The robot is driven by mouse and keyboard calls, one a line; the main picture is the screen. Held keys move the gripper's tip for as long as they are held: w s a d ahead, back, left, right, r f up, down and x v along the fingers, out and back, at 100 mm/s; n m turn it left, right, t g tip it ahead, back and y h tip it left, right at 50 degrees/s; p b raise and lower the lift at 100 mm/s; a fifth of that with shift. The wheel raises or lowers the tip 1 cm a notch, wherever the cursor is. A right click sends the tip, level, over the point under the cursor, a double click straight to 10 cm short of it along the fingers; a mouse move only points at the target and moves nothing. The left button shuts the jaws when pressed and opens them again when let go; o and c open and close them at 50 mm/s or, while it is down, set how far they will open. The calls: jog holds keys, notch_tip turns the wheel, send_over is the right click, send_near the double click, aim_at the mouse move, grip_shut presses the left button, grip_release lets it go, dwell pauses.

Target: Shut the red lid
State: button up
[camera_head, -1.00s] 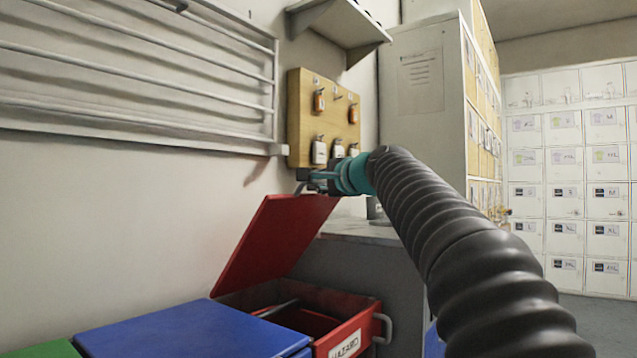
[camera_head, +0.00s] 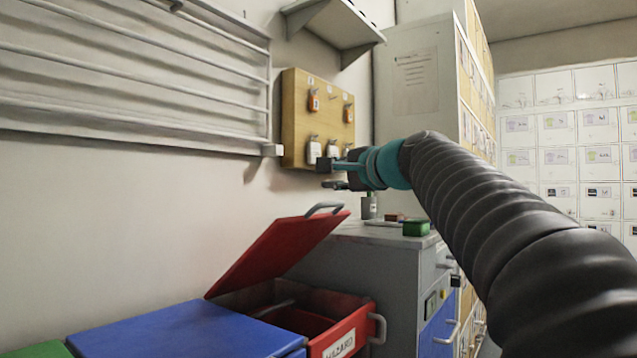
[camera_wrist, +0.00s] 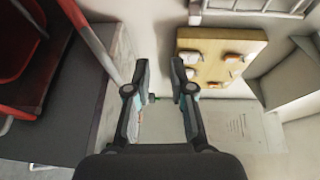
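The red lid (camera_head: 277,250) of the red bin (camera_head: 345,330) stands tilted open, leaning up toward the wall, with a grey handle (camera_head: 325,208) on its upper edge. The bin's inside shows dark red below it. My gripper (camera_head: 325,172) is above and a little to the right of the lid's handle, apart from it. In the wrist view my gripper (camera_wrist: 160,80) has its two fingers spread with nothing between them. Part of the red bin and lid shows at the left of the wrist view (camera_wrist: 38,60).
A blue lid (camera_head: 185,330) is shut beside the red bin. A wooden key board (camera_head: 300,120) hangs on the wall close behind my gripper. A grey cabinet (camera_head: 400,262) with a small green box (camera_head: 416,228) stands to the right. A wall rack (camera_head: 140,80) is at upper left.

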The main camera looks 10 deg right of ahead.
jog(key=shift+f+v, duration=0.15)
jog(key=shift+v, duration=0.8)
jog(key=shift+f+v, duration=0.1)
jog(key=shift+v, duration=0.85)
